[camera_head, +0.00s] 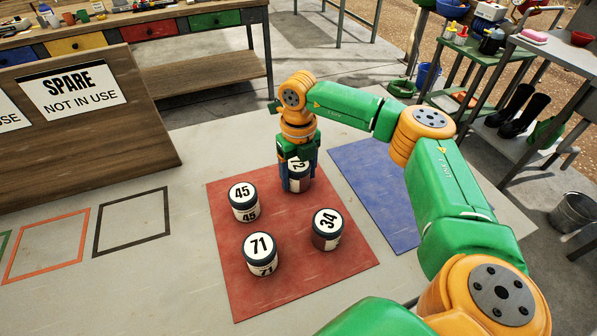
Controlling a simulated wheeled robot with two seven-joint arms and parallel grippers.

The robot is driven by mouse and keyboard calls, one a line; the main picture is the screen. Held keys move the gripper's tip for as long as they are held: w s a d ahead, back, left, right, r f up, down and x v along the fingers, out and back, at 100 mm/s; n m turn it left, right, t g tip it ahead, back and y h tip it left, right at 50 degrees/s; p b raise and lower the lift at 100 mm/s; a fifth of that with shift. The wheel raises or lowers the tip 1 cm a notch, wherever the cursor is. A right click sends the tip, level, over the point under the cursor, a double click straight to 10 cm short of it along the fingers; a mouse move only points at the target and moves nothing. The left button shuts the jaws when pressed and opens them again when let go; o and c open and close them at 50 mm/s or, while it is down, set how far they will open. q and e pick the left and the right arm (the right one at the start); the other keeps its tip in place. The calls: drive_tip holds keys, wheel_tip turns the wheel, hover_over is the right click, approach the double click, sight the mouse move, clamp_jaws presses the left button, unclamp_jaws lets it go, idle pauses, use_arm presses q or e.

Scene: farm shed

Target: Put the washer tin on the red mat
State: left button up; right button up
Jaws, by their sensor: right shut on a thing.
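The red mat (297,286) lies on the pale work surface in front of me. Three tins stand upright on it: tin 45 (244,203), tin 71 (260,255) and tin 34 (327,229). My right gripper (297,182) points down over the mat's far right part. It is shut on a fourth tin (298,172), whose number is partly hidden by the fingers and seems to end in 2. I cannot tell whether this tin touches the mat. No label names the washer tin. My left gripper is not in view.
A blue mat (378,200) lies to the right, partly behind my right arm. A wooden board (80,130) with "SPARE NOT IN USE" signs stands at the left. Outlined squares, one black (132,222), mark the surface at the left. The mat's middle is clear.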

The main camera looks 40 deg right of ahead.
sight(298, 165)
drive_tip(key=o, duration=1.5)
drive_tip(key=shift+f, duration=0.1)
drive_tip(key=shift+c, duration=0.2)
wheel_tip(298, 165, up, 12)
drive_tip(key=shift+r, duration=0.2)
